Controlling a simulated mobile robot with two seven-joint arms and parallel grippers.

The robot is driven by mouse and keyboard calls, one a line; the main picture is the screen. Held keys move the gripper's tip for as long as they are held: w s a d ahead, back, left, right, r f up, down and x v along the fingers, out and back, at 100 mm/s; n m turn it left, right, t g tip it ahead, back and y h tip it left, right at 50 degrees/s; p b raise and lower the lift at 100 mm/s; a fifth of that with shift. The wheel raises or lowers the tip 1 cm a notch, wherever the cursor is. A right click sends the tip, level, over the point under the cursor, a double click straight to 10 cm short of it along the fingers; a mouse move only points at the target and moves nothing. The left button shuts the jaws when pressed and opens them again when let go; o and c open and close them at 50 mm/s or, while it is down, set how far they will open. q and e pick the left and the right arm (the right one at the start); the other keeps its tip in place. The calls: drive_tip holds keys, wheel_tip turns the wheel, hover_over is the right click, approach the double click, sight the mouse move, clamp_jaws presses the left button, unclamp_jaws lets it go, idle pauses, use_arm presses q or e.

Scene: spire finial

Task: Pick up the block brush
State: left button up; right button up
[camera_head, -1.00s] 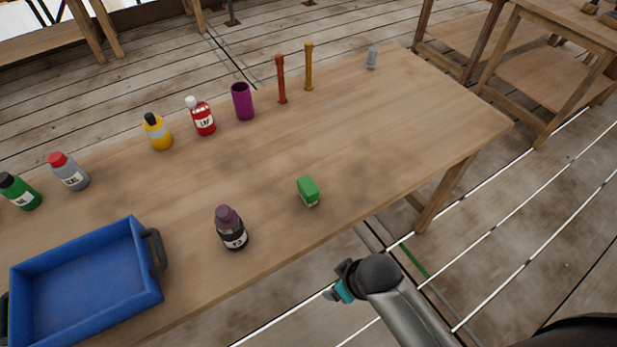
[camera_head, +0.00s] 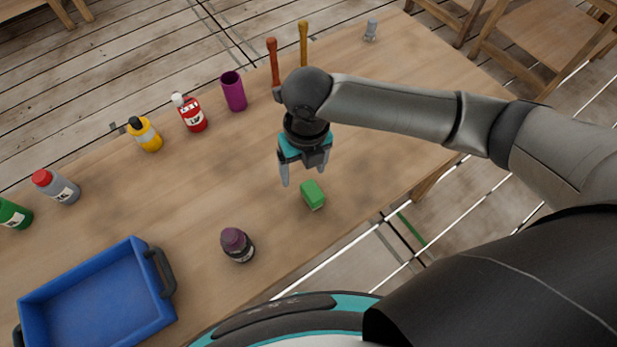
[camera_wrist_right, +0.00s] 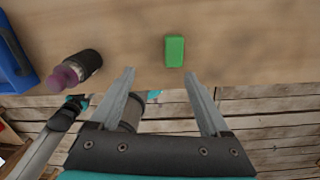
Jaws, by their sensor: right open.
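The block brush, a small green block (camera_head: 313,194), lies on the wooden table near its front edge. In the right wrist view the green block (camera_wrist_right: 174,51) sits beyond the fingertips, roughly between their lines. My right gripper (camera_head: 304,176) is open and empty, above the table just left of and behind the block in the head view. Its two fingers (camera_wrist_right: 165,80) show apart in the wrist view. Nothing touches the block. My left gripper is not seen in the head view.
A dark bottle with a purple cap (camera_head: 237,245) stands left of the block. A blue tray (camera_head: 168,290) is at the left. Several bottles, a purple cup (camera_head: 233,92) and two upright sticks (camera_head: 303,42) line the far side. The table's right part is clear.

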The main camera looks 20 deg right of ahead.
sight(312, 190)
drive_tip(key=shift+n+h, duration=0.3)
drive_tip(key=shift+n, duration=0.4)
drive_tip(key=f, duration=0.3)
drive_tip(key=d+f+b, duration=0.1)
drive_tip(key=f, duration=0.4)
drive_tip(key=shift+w+d+f, duration=0.2)
drive_tip(key=shift+w+f, duration=0.05)
drive_tip(key=shift+f, duration=0.1)
drive_tip(key=shift+w+d+f+b, duration=0.1)
drive_tip(key=shift+d+f+b, duration=0.1)
drive_tip(key=shift+f, duration=0.8)
drive_tip(key=shift+s+d+f+b, duration=0.1)
drive_tip(key=shift+f+b, duration=0.05)
drive_tip(key=shift+f, duration=0.85)
drive_tip(key=shift+w+d+f+b, duration=0.1)
drive_tip(key=shift+f+b, duration=0.1)
drive_tip(key=shift+f, duration=0.8)
drive_tip(key=shift+c, duration=0.2)
clamp_jaws()
